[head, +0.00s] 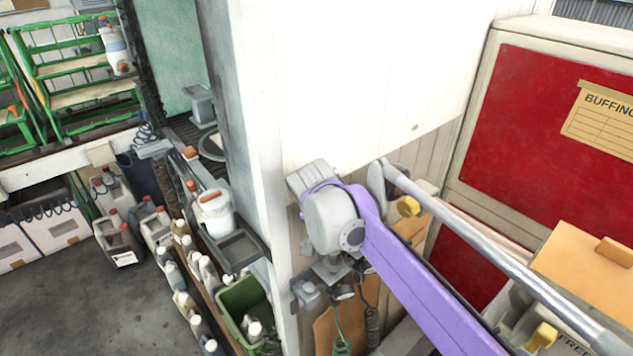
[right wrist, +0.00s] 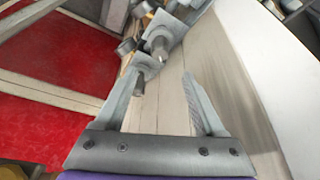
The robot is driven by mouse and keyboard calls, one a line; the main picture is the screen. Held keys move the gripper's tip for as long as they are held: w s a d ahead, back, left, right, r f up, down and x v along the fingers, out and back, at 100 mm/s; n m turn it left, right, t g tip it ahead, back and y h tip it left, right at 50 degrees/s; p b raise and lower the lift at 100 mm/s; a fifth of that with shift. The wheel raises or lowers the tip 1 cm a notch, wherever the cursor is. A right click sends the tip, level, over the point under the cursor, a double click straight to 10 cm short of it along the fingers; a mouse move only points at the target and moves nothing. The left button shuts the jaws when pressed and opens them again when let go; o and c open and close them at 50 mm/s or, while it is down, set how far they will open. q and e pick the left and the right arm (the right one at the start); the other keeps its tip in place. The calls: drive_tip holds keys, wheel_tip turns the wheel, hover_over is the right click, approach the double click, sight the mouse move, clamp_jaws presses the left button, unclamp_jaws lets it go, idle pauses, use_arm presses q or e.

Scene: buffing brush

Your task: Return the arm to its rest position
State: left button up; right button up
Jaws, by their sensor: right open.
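My right arm, purple with a grey wrist housing, reaches in from the lower right of the head view and ends in front of a white post. My right gripper (right wrist: 160,88) is open in the right wrist view, its two grey fingers apart. Grey metal fittings with round pegs (right wrist: 155,45) show beyond the fingertips; I cannot tell whether they touch the fingers. No object is seen held between the fingers. In the head view the fingers cannot be made out clearly. My left gripper is not in view, and no brush can be made out.
A red panel (head: 540,110) with a paper label (head: 602,122) reading "BUFFING" stands at the right, above a cardboard box (head: 590,265). The white post (head: 260,110) stands close to my wrist. Jugs (head: 118,240), a green crate (head: 238,305) and green racks (head: 75,75) are left. Floor (head: 75,310) is clear lower left.

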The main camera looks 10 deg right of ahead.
drive_tip(key=shift+d, duration=0.1)
drive_tip(key=s+d+f+n, duration=0.2)
drive_tip(key=s+d+f, duration=0.1)
drive_tip(key=s, duration=0.5)
drive_tip(key=s+d+f+n+t+y+p, duration=0.1)
drive_tip(key=s+d+f+n, duration=0.1)
drive_tip(key=s, duration=0.7)
drive_tip(key=s+d+f+n+y, duration=0.1)
drive_tip(key=s+d+f+n, duration=0.1)
drive_tip(key=s+d+f, duration=0.2)
drive_tip(key=s+f, duration=0.2)
drive_tip(key=s, duration=0.2)
drive_tip(key=shift+s+t, duration=0.3)
drive_tip(key=shift+s, duration=0.05)
drive_tip(key=shift+w+f, duration=0.1)
